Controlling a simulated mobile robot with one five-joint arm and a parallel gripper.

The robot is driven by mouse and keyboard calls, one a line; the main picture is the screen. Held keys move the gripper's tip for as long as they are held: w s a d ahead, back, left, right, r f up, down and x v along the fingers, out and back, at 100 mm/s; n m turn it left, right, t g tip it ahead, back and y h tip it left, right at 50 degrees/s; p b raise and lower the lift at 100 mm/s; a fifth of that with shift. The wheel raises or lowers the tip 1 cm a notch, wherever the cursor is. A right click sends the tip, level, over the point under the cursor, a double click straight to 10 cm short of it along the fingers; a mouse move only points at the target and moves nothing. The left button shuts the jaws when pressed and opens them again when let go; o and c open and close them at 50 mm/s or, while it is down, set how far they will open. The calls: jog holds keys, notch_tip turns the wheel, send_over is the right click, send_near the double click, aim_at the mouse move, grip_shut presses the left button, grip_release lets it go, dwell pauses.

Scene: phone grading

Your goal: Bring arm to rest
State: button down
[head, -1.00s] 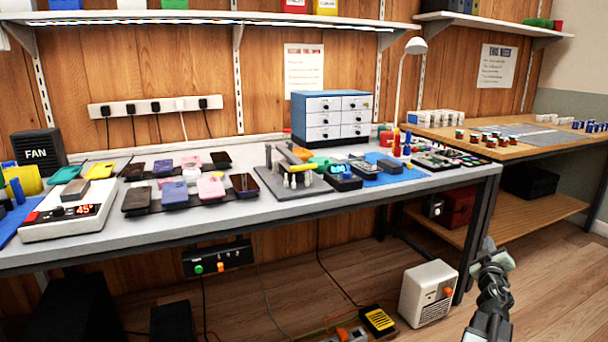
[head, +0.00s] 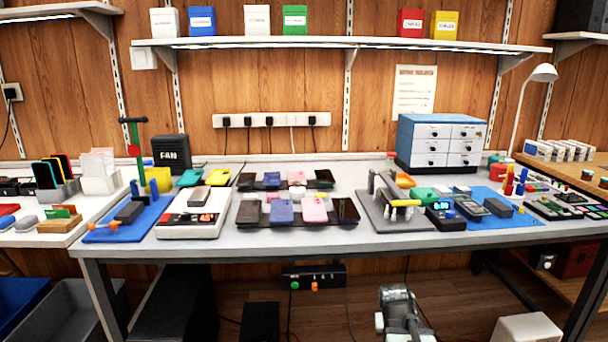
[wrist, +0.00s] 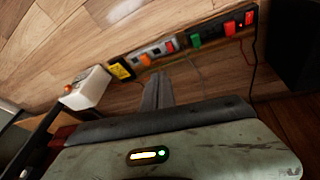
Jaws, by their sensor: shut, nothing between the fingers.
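My gripper (head: 397,298) hangs low in front of the workbench (head: 215,247), below the tabletop, at the bottom of the head view. Its fingers are seen from above and behind there, and the lower arm runs out of the frame. In the wrist view my gripper's fingers (wrist: 158,92) are together and hold nothing. They point toward the wooden floor and a power strip beyond. The gripper is apart from everything on the bench.
The bench holds phones, a heating plate (head: 197,212), a press-like fixture (head: 385,215) and a blue drawer cabinet (head: 437,145). Under it are a power strip (wrist: 185,45), a white heater (head: 527,328) and dark boxes.

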jog(key=s+a+n+g+y+p, duration=0.1)
jog(key=s+a+g+y, duration=0.15)
jog(key=a, duration=0.55)
jog(key=s+a+n+g+y+p, duration=0.1)
jog(key=s+a+n, duration=0.1)
jog(key=s+a, duration=0.35)
notch_tip(320, 180, up, 38)
jog(key=w+a+p, duration=0.1)
jog(key=w+p, duration=0.1)
jog(key=p, duration=3.5)
jog(key=shift+a+r, duration=0.25)
jog(key=shift+a, duration=0.1)
jog(key=shift+t+h, duration=0.25)
